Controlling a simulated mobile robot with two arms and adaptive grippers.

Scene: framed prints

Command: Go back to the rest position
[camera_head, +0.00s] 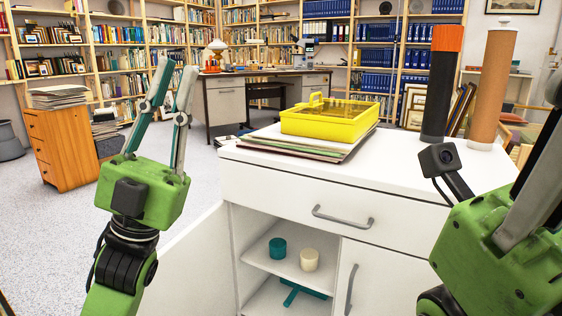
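My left gripper (178,72) is raised at the left, in front of the room and left of the white cabinet (400,165). Its two grey fingers point up with a gap between the tips; it is open and empty. My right gripper (545,150) is at the right edge, in front of the cabinet's right end. Its fingers run up out of the picture, so its tips are hidden and I cannot tell whether it holds anything. Neither gripper visibly touches the cabinet.
On the cabinet are a yellow case (330,122) atop folders (300,142), a black tube with an orange cap (440,85) and a brown tube (494,90). The cabinet's left door (185,262) stands open, showing a teal cup (277,248) and cream cup (309,259).

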